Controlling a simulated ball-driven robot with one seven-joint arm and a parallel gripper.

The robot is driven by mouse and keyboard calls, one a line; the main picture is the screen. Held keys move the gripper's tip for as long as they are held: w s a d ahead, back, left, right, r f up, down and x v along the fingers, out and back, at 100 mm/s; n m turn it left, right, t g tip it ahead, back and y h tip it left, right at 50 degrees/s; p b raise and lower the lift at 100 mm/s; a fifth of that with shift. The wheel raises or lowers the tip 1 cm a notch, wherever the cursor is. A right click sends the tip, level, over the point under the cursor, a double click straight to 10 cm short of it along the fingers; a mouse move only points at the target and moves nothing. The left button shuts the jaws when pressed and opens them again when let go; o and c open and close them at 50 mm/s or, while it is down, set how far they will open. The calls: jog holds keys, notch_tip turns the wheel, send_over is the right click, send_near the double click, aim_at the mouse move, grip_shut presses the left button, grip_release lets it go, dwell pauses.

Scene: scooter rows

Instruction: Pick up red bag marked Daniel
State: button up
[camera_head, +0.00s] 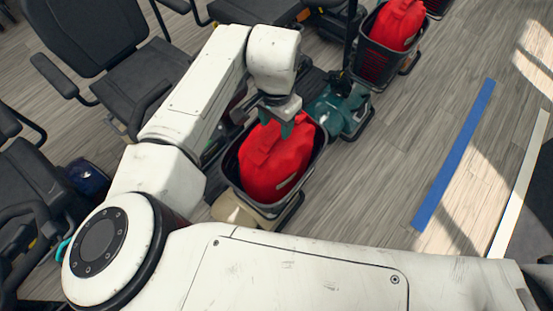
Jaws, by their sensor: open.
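A red bag (276,160) sits in the black basket (314,153) of the nearest scooter, in the middle of the head view. No name can be read on it from here. My gripper (287,128) is at the top of this bag, pointing down, with dark fingers partly hidden by the wrist. I cannot tell whether the fingers touch the bag. A second red bag (398,22) sits in another scooter's basket (373,64) at the top right; no name is readable there either.
Scooters with black seats (85,38) stand in rows at the left and top. A teal scooter front (340,108) is just behind the near basket. A blue floor stripe (455,155) and a white stripe (520,185) run along the right. The wooden floor (390,170) between is clear.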

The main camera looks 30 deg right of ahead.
jog(key=shift+d+f, duration=0.1)
jog(key=shift+f, duration=1.35)
grip_shut()
dwell(0.3)
